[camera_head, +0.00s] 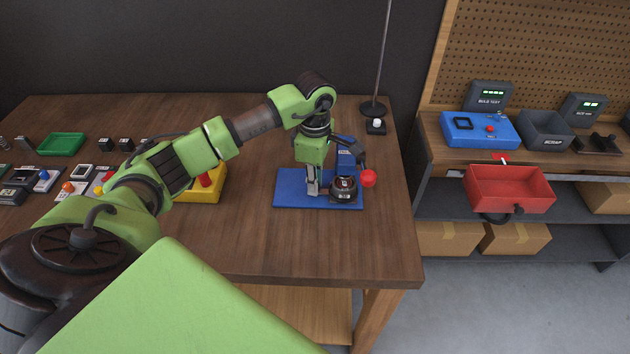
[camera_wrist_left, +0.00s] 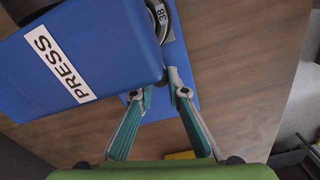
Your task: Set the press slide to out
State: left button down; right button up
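The blue press, labelled PRESS in the left wrist view (camera_wrist_left: 62,62), stands on a blue base plate (camera_head: 290,190) at the right of the wooden bench. Its blue head (camera_head: 345,157) is above a dark round part (camera_head: 344,189), and a red ball (camera_head: 368,178) sits at its right. In the left wrist view the round part (camera_wrist_left: 160,14) shows the number 38. My left gripper (camera_wrist_left: 160,96) points down over the plate beside the round part. Its fingertips are apart, with blue plate visible between them. I cannot tell whether a fingertip touches the slide, or the slide's position. My right gripper is out of view.
A yellow box (camera_head: 208,190) with a red control lies behind my left arm. A green tray (camera_head: 61,144) and several small devices are at the bench's left. A thin rod on a round foot (camera_head: 373,109) stands behind the press. A red bin (camera_head: 508,188) is at right.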

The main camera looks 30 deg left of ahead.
aim_at(279, 192)
pick_arm(q)
jog(key=shift+a, duration=0.15)
jog(key=s+a+b, duration=0.1)
jog(key=a, duration=0.1)
jog(key=s+a+b, duration=0.1)
jog(key=s+a, duration=0.1)
jog(key=a, duration=0.1)
jog(key=s+a+b, duration=0.1)
jog(key=a, duration=0.1)
jog(key=shift+s+a+f, duration=0.1)
jog(key=shift+s+a, duration=0.15)
jog(key=shift+s, duration=0.15)
jog(key=shift+a, duration=0.1)
